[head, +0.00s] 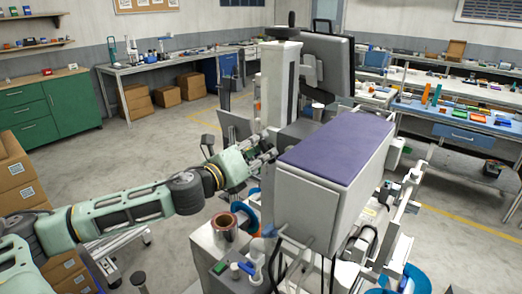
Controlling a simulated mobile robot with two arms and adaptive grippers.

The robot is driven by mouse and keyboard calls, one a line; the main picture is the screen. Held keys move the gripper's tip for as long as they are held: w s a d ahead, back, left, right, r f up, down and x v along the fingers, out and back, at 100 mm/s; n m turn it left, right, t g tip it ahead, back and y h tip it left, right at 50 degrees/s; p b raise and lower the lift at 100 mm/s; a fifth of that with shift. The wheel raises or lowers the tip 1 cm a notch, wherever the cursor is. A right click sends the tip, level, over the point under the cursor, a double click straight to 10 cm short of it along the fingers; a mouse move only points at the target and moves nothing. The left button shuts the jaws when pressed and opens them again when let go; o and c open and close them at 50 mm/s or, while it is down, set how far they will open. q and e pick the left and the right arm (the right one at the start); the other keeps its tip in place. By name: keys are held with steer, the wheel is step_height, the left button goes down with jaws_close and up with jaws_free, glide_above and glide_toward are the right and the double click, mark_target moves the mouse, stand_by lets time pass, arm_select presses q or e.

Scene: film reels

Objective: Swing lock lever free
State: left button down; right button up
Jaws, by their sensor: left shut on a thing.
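My left gripper (264,158) is at the left side of a grey machine, next to the box with a purple top (335,142). It is shut on a small part there, which looks to be the lock lever; the fingers and the small scale hide its shape. The machine's grey column (279,85) stands just behind the gripper. A copper-coloured reel (224,226) and a blue ring-shaped reel (243,217) sit below the gripper on the machine's base. My right gripper is not in view.
A blue-handled valve or lever (245,267) and hoses are at the front of the base. Cardboard boxes (20,180) stand at the left edge. Open floor (160,150) lies left of the machine.

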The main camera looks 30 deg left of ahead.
arm_select(q)
steer(key=n, duration=0.3)
steer(key=shift+a+f, duration=0.2)
steer(key=n, duration=0.2)
steer(key=n+p, duration=0.1)
steer(key=n, duration=0.2)
steer(key=f+n, duration=0.1)
steer(key=n, duration=0.1)
steer(key=shift+a+n, duration=0.2)
steer(key=shift+n, duration=0.1)
steer(key=shift+f+p, duration=0.1)
steer(key=shift+p, duration=0.2)
steer(key=c, duration=1.8)
jaws_free()
steer(key=shift+o, duration=0.2)
